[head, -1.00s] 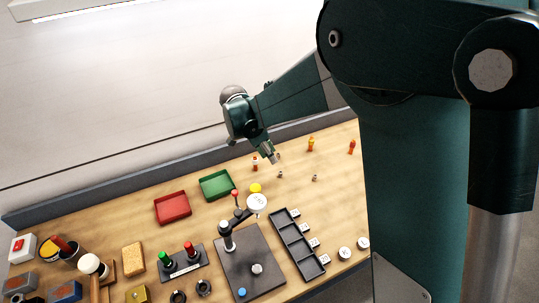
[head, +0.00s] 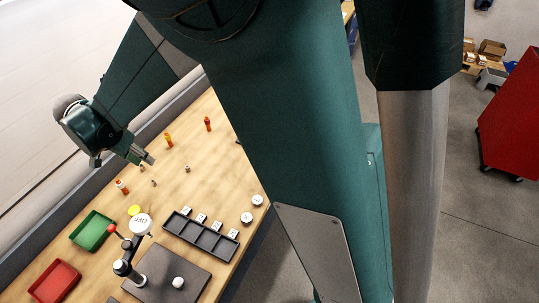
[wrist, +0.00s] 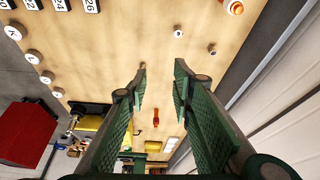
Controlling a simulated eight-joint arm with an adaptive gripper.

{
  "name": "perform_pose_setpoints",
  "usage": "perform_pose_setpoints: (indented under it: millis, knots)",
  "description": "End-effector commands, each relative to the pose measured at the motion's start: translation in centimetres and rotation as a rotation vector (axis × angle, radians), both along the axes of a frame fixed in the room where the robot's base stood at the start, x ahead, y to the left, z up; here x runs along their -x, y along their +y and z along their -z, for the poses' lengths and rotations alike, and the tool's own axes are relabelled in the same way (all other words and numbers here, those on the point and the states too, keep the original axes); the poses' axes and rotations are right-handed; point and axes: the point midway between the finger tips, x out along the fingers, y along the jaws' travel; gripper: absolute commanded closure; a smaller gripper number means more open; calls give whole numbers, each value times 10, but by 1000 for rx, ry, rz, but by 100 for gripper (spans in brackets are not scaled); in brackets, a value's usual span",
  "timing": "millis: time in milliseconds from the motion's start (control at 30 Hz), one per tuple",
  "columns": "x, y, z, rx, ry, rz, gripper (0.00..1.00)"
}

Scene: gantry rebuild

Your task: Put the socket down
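My gripper (head: 148,158) hangs above the back of the wooden table, with its wrist bent. In the wrist view its two green fingers (wrist: 161,72) stand apart, with nothing visible held between them. Small metallic sockets stand on the table: one (wrist: 179,33), a duller one (wrist: 212,49), and a small piece (wrist: 143,65) that shows just past the left fingertip. In the head view, one small socket (head: 153,183) stands below my gripper and another (head: 187,169) to its right. Which socket the task means cannot be told.
Bottles stand nearby: a red-and-white one (head: 122,187), an orange one (head: 168,140) and a red one (head: 208,124). A green tray (head: 80,238), a red tray (head: 40,290), a dark compartment rack (head: 175,228) and white round pieces (head: 246,217) lie nearer the front.

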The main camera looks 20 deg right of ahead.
Motion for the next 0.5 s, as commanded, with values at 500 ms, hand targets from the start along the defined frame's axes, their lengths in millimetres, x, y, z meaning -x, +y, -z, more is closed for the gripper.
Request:
perform_pose_setpoints:
  millis: [500]
  knots:
    - [21,-117,-71,-40,6,-160,76]
